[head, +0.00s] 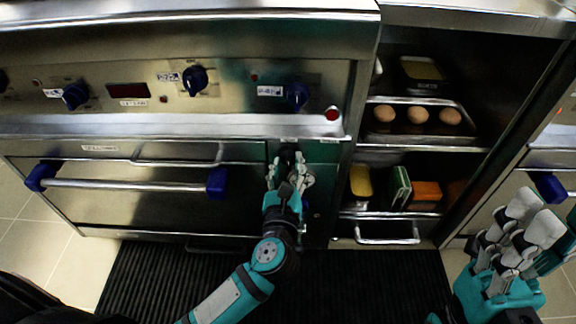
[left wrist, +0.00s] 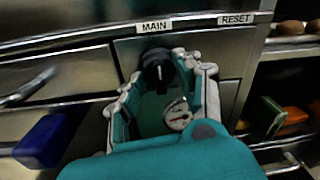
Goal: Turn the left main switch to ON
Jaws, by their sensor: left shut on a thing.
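The left main switch is a black rotary knob (left wrist: 157,68) below the "MAIN" label (left wrist: 157,26) in the left wrist view. In the head view the dark knob (head: 288,157) is mostly hidden by my left gripper (head: 290,175), low on the oven front, right of the oven door. The left gripper's fingers stand on both sides of the knob and are shut on it. A small light mark shows on the knob's face; its exact setting is hard to read. My right gripper (head: 515,232) is open and empty at the lower right of the head view.
A "RESET" label (left wrist: 236,19) sits right of "MAIN". Blue knobs (head: 195,80) and a red light (head: 332,113) are on the panel above. The oven door handle (head: 130,185) juts out at left. An open shelf with an egg tray (head: 440,137) is at right. A black mat (head: 350,285) covers the floor.

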